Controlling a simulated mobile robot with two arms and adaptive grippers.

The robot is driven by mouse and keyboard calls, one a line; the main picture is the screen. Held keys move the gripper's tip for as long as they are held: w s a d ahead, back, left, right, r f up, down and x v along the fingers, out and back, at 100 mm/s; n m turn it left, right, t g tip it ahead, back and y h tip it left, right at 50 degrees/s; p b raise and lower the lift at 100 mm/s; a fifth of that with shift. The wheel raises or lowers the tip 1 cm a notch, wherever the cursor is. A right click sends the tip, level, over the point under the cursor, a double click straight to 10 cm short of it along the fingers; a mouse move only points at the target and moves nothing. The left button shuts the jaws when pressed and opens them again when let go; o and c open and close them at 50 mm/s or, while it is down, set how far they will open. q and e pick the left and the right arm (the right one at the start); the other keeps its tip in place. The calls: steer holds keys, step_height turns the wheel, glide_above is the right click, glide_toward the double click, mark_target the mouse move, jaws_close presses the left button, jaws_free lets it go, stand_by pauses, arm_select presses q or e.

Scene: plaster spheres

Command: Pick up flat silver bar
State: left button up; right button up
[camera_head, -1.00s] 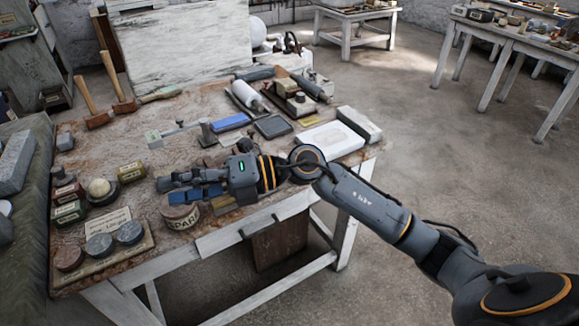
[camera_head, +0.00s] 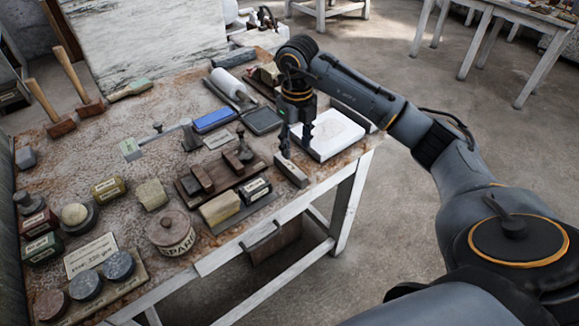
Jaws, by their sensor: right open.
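A flat grey, silvery bar (camera_head: 291,171) lies near the front right edge of the worktable, beside a white slab. My right gripper (camera_head: 295,150) points down just above and behind the bar, its two fingers apart with nothing between them. I cannot tell whether a fingertip touches the bar. My left gripper is not in view.
The white slab (camera_head: 335,134) lies close on the right of the gripper. A blue block (camera_head: 213,120) and dark pad (camera_head: 262,121) lie behind.

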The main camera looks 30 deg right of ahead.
mark_target(290, 165)
steer(key=f, duration=0.2)
steer(key=shift+w+f, duration=0.2)
steer(key=shift+f, duration=0.15)
steer(key=shift+w+a+f+p, duration=0.1)
steer(key=shift+a+f+p, duration=0.15)
steer(key=shift+f, duration=0.2)
steer(key=shift+a+f+p, duration=0.1)
steer(key=shift+f+p, duration=0.2)
steer(key=shift+f, duration=0.15)
steer(key=f, duration=0.3)
steer(key=shift+w+a+f+p, duration=0.15)
steer(key=shift+w+f+p, duration=0.15)
steer(key=shift+p, duration=0.1)
steer(key=shift+f, duration=0.2)
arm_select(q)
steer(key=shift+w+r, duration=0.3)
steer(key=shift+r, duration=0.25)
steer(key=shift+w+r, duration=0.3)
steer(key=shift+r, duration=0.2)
arm_select(e)
jaws_close()
